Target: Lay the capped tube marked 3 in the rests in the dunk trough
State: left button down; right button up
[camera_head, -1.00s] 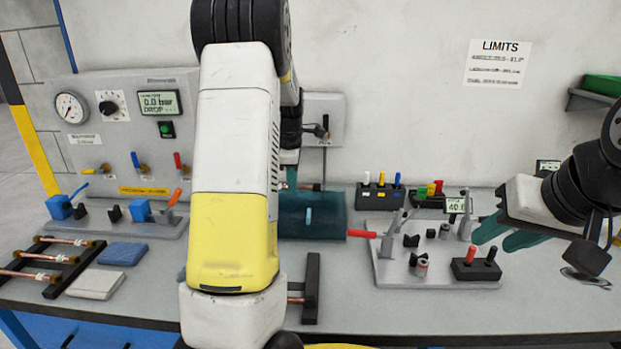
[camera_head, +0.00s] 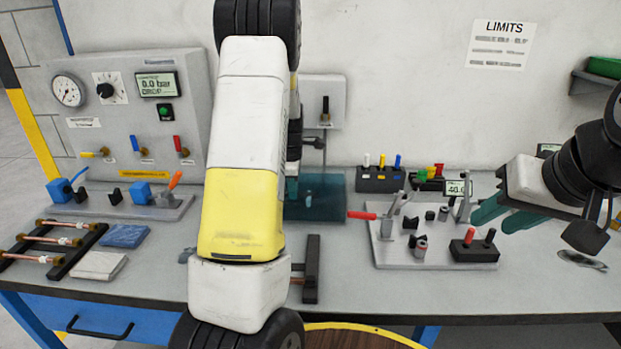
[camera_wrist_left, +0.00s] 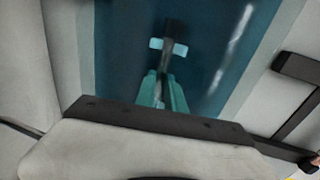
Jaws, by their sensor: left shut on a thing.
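The dunk trough (camera_head: 325,202) is a dark teal tank in mid-table, partly hidden behind my left arm. In the left wrist view the trough (camera_wrist_left: 120,50) runs up the picture. My left gripper (camera_wrist_left: 165,76) is over the trough with its teal fingers shut on a dark, narrow piece (camera_wrist_left: 173,32), apparently the tube. This piece crosses a light-blue crosspiece (camera_wrist_left: 155,44), which looks like a rest; contact cannot be told. No number or cap is readable. My right gripper (camera_head: 495,216) is at the right, its teal fingers apart, with nothing visible between them.
A black rack (camera_head: 75,252) holds several copper tubes at the left, beside a blue cloth (camera_head: 124,235) and white cloth (camera_head: 98,265). Another black rack (camera_head: 312,270) stands in front of the trough. A fixture plate (camera_head: 400,255) with a red-handled clamp lies right.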

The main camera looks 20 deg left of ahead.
pick_arm(q)
jog(key=shift+f, duration=0.35)
dwell(0.6)
jog(key=c, duration=1.3)
grip_release()
jog(key=shift+c, duration=0.2)
notch_tip(320, 180, up, 8)
jog(key=s, duration=0.1)
jog(key=shift+s+d+f, duration=0.2)
jog(key=shift+s, duration=0.05)
jog(key=s+d+r+m+t+h, duration=0.1)
jog(key=s+d+r+m+t, duration=0.1)
jog(key=s+d+r+m, duration=0.65)
jog(key=s+d+r+m+t+h, duration=0.15)
jog(key=s+d+r+m, duration=0.35)
jog(key=s, duration=0.6)
jog(key=s+d+m, duration=0.2)
jog(key=s+m, duration=0.6)
jog(key=shift+s+r, duration=0.3)
jog(key=shift+r, duration=0.1)
